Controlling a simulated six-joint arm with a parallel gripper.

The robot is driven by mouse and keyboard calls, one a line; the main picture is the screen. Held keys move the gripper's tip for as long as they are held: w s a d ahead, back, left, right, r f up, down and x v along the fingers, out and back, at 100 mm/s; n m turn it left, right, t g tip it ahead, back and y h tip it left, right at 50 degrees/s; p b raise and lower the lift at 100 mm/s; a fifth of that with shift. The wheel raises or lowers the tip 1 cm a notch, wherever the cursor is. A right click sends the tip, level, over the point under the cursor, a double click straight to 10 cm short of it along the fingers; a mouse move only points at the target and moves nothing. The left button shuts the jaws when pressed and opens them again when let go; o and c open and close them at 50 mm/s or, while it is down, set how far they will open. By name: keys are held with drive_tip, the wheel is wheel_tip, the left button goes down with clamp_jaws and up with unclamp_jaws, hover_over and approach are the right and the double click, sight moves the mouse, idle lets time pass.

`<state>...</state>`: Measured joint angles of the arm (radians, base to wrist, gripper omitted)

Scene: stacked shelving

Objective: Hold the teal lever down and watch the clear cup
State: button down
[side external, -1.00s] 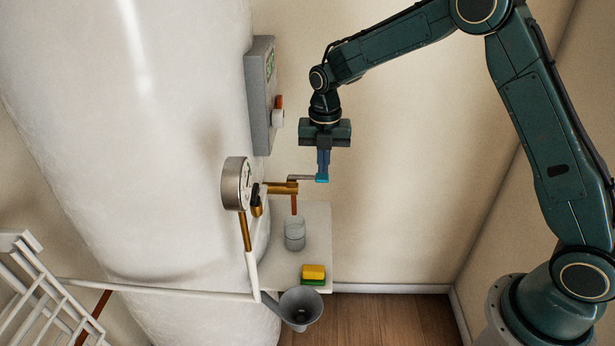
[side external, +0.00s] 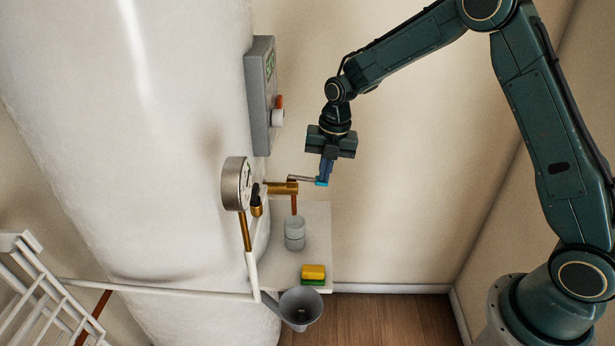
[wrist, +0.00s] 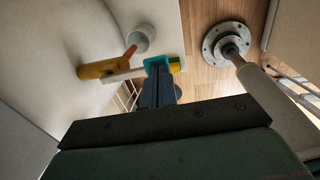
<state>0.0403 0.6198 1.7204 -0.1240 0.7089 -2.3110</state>
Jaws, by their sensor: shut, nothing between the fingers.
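The teal lever (side external: 321,183) is the tip of a metal handle on the brass tap (side external: 283,188). In the wrist view the teal end (wrist: 156,62) lies right at the tips of my fingers. My gripper (side external: 324,176) is shut and empty, tilted slightly, with its fingertips at the lever's end; they look in contact. The clear cup (side external: 294,236) stands upright on the pale shelf (side external: 318,225) under the tap's reddish spout (side external: 294,204). The cup (wrist: 143,37) also shows in the wrist view. I cannot tell its fill level clearly.
A yellow and green sponge (side external: 313,274) lies on the shelf's front edge. A grey funnel (side external: 300,308) hangs just below it. A round gauge (side external: 237,184) and a grey control box (side external: 262,95) are left of my gripper. The space to the right is clear.

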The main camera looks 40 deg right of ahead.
drive_tip(key=shift+s+f, duration=0.15)
drive_tip(key=shift+f, duration=0.55)
drive_tip(key=shift+r, duration=0.35)
idle(3.5)
drive_tip(key=shift+r, duration=0.75)
drive_tip(key=shift+d+r, duration=0.1)
drive_tip(key=shift+r, duration=0.55)
wheel_tip(320, 180, up, 12)
drive_tip(key=shift+s+d+r, duration=0.2)
drive_tip(key=shift+s+d, duration=0.15)
